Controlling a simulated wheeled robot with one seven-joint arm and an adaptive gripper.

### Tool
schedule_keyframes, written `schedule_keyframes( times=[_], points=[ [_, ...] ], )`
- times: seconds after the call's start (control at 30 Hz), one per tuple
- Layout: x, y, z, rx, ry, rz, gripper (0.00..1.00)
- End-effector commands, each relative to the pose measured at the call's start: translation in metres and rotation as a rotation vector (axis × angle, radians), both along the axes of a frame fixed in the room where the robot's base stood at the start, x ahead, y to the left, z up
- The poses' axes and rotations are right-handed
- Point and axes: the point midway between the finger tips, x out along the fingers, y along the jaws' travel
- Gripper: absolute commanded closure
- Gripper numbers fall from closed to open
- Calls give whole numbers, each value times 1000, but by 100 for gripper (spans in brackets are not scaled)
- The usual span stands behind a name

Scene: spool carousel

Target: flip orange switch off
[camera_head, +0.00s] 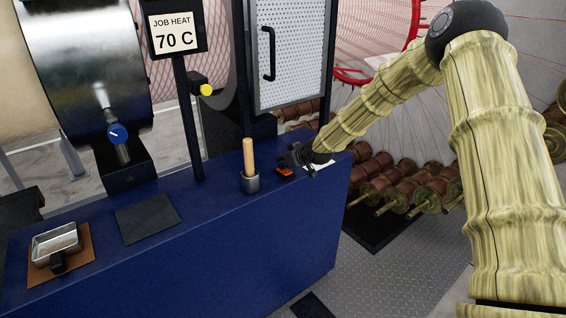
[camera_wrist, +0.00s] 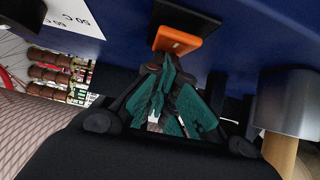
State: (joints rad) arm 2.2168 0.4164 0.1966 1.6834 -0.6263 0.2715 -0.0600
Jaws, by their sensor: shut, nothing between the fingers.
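The orange switch (camera_head: 284,171) sits on the blue bench top, toward its right end. In the wrist view the orange switch (camera_wrist: 177,40) is a rocker in a dark housing, just beyond my fingertips. My gripper (camera_head: 297,158) is low over the bench, right beside the switch. In the wrist view my gripper (camera_wrist: 168,72) shows teal finger pads drawn together and holding nothing. The fingertips are at or very near the near edge of the orange part; I cannot tell whether they touch. The rocker's on or off position is not clear.
A wooden handle (camera_head: 248,157) stands in a grey cup (camera_head: 250,183) left of the switch. A white card (camera_wrist: 75,14) lies on the bench. A sign (camera_head: 174,32) reads JOB HEAT 70 C. A metal tray (camera_head: 56,243) and dark mat (camera_head: 144,216) lie left.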

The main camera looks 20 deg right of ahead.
Motion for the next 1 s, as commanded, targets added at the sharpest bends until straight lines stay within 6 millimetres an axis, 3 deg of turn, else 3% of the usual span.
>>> schedule_keyframes(
  times=[0.37,0.73,1.0],
  points=[
    [-14,-5,0,0,3,-1,100],
    [-14,-5,1,-1,4,-1,100],
    [-11,-2,32,0,1,2,100]
  ],
)
